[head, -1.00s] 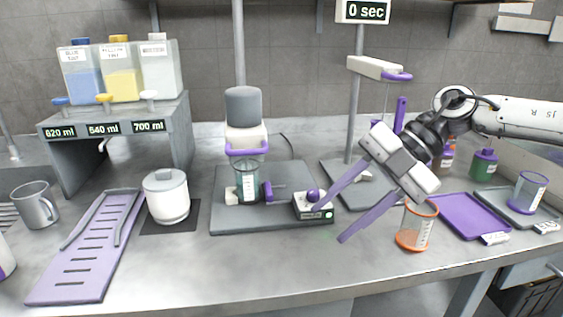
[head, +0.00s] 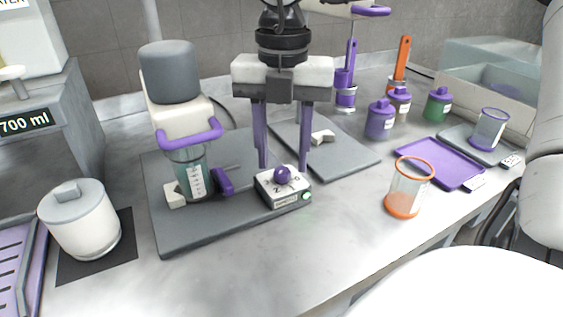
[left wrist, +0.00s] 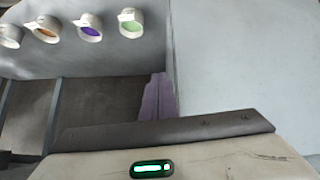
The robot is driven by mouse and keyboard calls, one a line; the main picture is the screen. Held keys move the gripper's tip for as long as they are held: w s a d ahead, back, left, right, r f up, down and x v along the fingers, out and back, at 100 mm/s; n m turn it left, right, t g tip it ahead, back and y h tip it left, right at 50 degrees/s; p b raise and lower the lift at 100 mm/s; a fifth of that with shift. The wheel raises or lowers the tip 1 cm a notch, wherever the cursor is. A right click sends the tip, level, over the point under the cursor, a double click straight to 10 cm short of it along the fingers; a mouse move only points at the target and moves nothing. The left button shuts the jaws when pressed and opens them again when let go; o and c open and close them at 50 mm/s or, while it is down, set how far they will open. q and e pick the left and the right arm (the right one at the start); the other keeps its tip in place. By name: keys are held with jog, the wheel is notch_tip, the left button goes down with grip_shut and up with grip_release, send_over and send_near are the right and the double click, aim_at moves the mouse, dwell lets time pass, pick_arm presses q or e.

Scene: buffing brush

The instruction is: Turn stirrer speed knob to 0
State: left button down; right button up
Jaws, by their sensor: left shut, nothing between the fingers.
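The stirrer speed knob (head: 282,174) is a small purple ball on top of a white control box (head: 284,192) with a green button at its front right. Printed digits show beside the knob; its exact setting is too small to read. My right gripper (head: 283,167) points down with two purple fingers apart, one to each side of the knob in the head view. It is open; whether the fingers are level with the knob or slightly behind it is unclear. My left gripper (left wrist: 158,97) shows in the left wrist view with its purple fingers together, empty.
The stirrer with a clear beaker (head: 193,178) stands left of the box on a grey base plate (head: 200,233). A white lidded pot (head: 80,220) is farther left. An orange-rimmed beaker (head: 409,188) and a purple tray (head: 440,163) are right. The front counter is clear.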

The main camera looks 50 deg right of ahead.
jog(key=shift+f, duration=0.85)
pick_arm(q)
jog(key=shift+w+r, duration=0.2)
jog(key=shift+w, duration=0.15)
pick_arm(e)
jog(key=shift+f, duration=0.15)
jog(key=shift+c, duration=0.2)
grip_shut()
pick_arm(q)
jog(key=shift+w, duration=0.15)
